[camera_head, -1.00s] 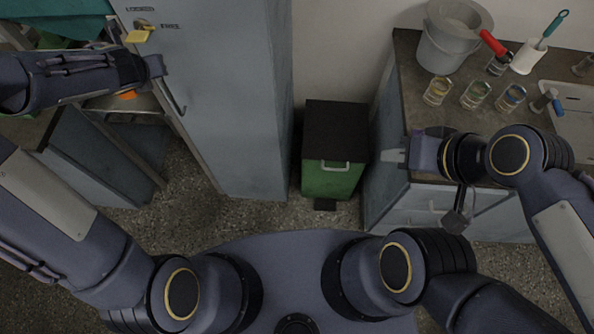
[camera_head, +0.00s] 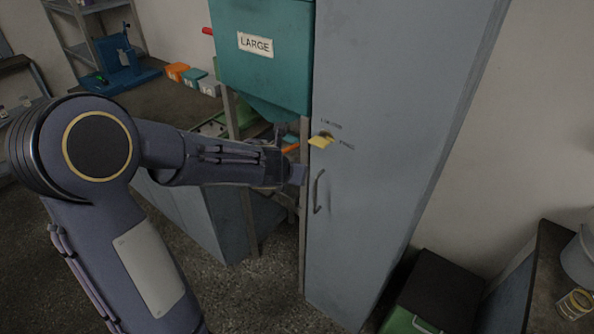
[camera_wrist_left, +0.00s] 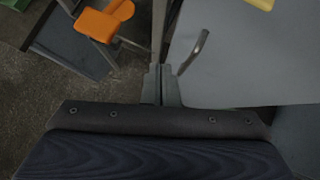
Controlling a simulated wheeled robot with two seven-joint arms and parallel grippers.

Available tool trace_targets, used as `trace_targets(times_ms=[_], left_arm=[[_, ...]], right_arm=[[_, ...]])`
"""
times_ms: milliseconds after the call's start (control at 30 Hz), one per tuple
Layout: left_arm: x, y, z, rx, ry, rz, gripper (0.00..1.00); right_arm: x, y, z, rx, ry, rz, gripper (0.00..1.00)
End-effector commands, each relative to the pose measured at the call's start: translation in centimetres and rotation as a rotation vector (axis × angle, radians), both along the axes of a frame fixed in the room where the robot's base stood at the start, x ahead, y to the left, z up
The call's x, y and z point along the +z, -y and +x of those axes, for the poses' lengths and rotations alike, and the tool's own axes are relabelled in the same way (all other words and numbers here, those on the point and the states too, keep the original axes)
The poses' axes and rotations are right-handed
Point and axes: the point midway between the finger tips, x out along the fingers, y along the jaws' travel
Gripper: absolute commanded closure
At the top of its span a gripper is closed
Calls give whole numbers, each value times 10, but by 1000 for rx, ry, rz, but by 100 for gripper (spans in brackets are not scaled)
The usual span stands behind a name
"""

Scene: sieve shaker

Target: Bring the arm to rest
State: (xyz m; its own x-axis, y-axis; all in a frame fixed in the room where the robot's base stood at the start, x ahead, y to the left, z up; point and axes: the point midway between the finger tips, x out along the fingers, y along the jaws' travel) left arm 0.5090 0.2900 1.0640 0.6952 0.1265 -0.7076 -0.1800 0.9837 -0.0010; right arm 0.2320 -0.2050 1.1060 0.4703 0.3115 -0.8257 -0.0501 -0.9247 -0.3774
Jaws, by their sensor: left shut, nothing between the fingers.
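My left arm (camera_head: 225,163) reaches in from the left in the head view. Its gripper (camera_head: 302,174) is shut and empty, beside the left edge of a tall grey cabinet (camera_head: 390,150), close to the cabinet's handle (camera_head: 319,191). From the head view I cannot tell whether it touches the cabinet. The left wrist view shows the two fingers (camera_wrist_left: 161,72) together with nothing between them, and the handle (camera_wrist_left: 194,52) just to their right, apart from them. My right gripper is outside both current views.
A yellow piece (camera_head: 320,142) sits on the cabinet front above the handle. A teal hopper (camera_head: 262,80) marked LARGE stands left of the cabinet. An orange part (camera_wrist_left: 98,24) shows in the wrist view. A green bin (camera_head: 405,322) and counter (camera_head: 550,260) are at right.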

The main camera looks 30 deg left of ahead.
Motion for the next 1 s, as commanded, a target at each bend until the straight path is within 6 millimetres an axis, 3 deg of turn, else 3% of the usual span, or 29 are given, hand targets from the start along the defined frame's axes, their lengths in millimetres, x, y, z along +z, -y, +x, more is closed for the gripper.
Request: trace_targets(times_ms=[100, 433, 533, 667, 767, 867, 1000], left_arm=[[15, -2, -12, 1, 1, -1, 100], [21, -4, -22, 9, 0, -8, 100], [26, -10, -32, 120, 13, -95, 100], [40, -23, -71, 517, 53, -419, 100], [47, -24, -119, 954, 76, -790, 100], [47, -11, -168, 1402, 64, -1165, 100], [44, 25, -225, 1968, -29, -1594, 100]], right_arm=[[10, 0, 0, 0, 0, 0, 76], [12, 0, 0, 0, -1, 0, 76], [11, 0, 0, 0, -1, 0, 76], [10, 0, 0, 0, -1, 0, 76], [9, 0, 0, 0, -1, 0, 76], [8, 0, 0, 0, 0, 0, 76], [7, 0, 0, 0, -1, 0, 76]])
